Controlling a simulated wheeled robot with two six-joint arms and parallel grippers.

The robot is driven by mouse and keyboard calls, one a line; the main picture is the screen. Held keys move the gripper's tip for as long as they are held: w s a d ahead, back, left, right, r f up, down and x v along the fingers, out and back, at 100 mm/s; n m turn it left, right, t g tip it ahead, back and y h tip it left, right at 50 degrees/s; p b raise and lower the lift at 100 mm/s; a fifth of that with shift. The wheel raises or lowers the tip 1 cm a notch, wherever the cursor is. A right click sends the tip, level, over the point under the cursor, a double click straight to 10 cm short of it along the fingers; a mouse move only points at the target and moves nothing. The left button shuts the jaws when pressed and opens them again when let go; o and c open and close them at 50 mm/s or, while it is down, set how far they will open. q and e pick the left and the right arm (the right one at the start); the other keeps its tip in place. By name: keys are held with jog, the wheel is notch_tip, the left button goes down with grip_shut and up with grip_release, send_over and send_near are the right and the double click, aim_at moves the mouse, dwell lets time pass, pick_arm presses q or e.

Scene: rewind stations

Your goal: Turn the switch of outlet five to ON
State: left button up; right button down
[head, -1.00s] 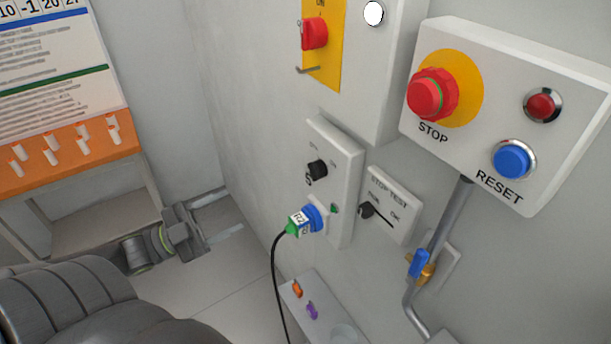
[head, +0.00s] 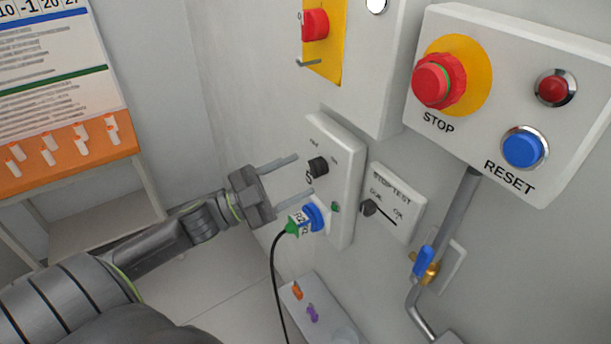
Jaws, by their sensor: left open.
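The outlet five box (head: 345,190) is a pale panel on the wall, marked 5. Its black rotary switch (head: 318,167) sits in the upper part, with small lettering above it too small to read fully. Below it a blue and green plug (head: 305,219) with a black cable is in the socket, beside a small green light (head: 336,207). My left gripper (head: 303,175) is open, its two fingers pointing at the switch, one above and one below it in the picture. I cannot tell whether the fingers touch anything. My right gripper does not show.
A red rotary switch (head: 315,25) on a yellow plate is above. A box with a red STOP button (head: 436,82) and blue RESET button (head: 524,148) juts out at right. A STOP TEST plate (head: 397,203) and a blue-handled valve (head: 422,262) are nearby. A shelf (head: 322,305) lies below.

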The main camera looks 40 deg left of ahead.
aim_at(317, 167)
pick_arm(q)
jog(key=shift+w+d+r, duration=0.15)
jog(key=shift+w+d, duration=0.05)
jog(key=shift+w, duration=0.05)
jog(key=shift+p+x, duration=0.4)
jog(key=shift+x, duration=0.7)
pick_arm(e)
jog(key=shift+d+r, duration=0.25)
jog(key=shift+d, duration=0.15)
pick_arm(q)
jog(key=shift+c, duration=0.3)
jog(key=c, duration=0.9)
